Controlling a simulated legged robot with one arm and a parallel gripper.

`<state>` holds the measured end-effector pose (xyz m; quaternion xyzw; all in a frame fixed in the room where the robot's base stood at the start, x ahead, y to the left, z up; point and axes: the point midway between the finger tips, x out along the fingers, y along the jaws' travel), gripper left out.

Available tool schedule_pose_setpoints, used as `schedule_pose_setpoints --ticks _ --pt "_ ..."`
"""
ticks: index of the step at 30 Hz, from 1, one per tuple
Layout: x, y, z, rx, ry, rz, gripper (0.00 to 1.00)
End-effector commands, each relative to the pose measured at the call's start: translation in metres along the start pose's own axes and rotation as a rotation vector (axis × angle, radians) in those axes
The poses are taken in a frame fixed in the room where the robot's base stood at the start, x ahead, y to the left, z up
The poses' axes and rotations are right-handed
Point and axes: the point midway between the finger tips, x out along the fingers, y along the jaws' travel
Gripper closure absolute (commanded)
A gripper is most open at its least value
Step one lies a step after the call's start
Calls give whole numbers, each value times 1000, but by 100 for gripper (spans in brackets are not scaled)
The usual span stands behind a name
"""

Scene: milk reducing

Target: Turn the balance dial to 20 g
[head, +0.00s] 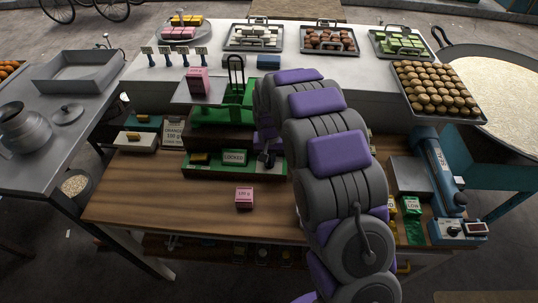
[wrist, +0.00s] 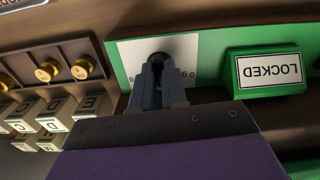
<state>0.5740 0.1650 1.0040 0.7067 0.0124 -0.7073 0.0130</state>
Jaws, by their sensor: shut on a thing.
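The green balance (head: 222,112) stands on the wooden bench, with a pink block (head: 198,84) on its left pan. The dial's white plate (wrist: 128,52) is on the green front panel in the wrist view. Its dark round knob (wrist: 160,47) is mostly hidden by my fingers. My gripper (wrist: 158,72) is shut on the knob; it also shows at the panel's right end in the head view (head: 267,157). Only part of the scale shows, with "0 g" at the right edge; I cannot tell the dial's setting. A green "LOCKED" block (wrist: 268,73) sits right of the knob in the wrist view.
A second pink block (head: 244,197) lies on the bench in front of the panel. Brass knobs (wrist: 81,68) and lettered cubes (wrist: 52,109) are left of my fingers in the wrist view. A blue cylinder (head: 438,165) and a "LOW" block (head: 413,207) stand at the right.

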Motion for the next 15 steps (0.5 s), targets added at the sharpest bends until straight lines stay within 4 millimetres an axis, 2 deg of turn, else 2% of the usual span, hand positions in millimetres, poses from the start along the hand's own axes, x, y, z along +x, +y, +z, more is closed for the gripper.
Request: schedule_pose_setpoints --ticks 15 --pt "-1 -1 1 491 -3 2 100"
